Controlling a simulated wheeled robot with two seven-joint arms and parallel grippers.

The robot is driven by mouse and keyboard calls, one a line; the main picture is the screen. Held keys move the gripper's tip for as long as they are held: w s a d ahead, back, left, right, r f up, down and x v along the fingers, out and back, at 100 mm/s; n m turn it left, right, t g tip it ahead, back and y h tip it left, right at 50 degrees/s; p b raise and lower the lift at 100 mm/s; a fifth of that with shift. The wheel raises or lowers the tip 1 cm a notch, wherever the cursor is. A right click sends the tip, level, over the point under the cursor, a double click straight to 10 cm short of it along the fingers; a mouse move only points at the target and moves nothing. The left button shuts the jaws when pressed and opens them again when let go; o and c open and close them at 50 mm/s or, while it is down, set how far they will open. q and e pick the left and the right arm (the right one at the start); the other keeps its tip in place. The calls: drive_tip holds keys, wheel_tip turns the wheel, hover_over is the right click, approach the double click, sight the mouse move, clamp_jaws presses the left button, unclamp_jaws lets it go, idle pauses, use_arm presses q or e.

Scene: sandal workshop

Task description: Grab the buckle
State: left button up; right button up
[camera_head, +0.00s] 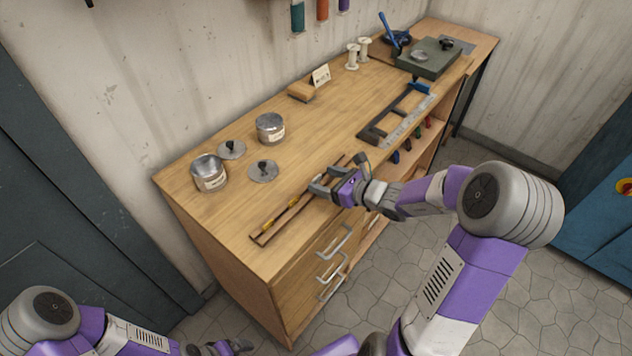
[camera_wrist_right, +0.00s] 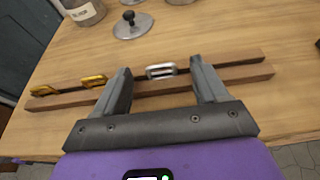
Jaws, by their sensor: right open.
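A silver buckle (camera_wrist_right: 160,71) sits on a narrow wooden rack (camera_wrist_right: 72,101) of two rails. My right gripper (camera_wrist_right: 161,78) is open, with one finger on each side of the silver buckle and a gap on both sides. In the head view my right gripper (camera_head: 322,183) is over the rack (camera_head: 255,240) and hides the silver buckle. My left gripper (camera_head: 222,348) is low at the bottom edge, away from the bench; its fingers are unclear.
The wooden bench (camera_head: 215,228) also holds two metal tins (camera_head: 270,128) (camera_head: 209,173), round knobbed lids (camera_head: 263,171), a brush or block (camera_head: 301,92) and a dark frame with a metal ruler (camera_head: 397,120). Bare wood surrounds the rack. Drawer handles (camera_head: 335,241) stick out in front.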

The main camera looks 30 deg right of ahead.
drive_tip(key=shift+x, duration=1.05)
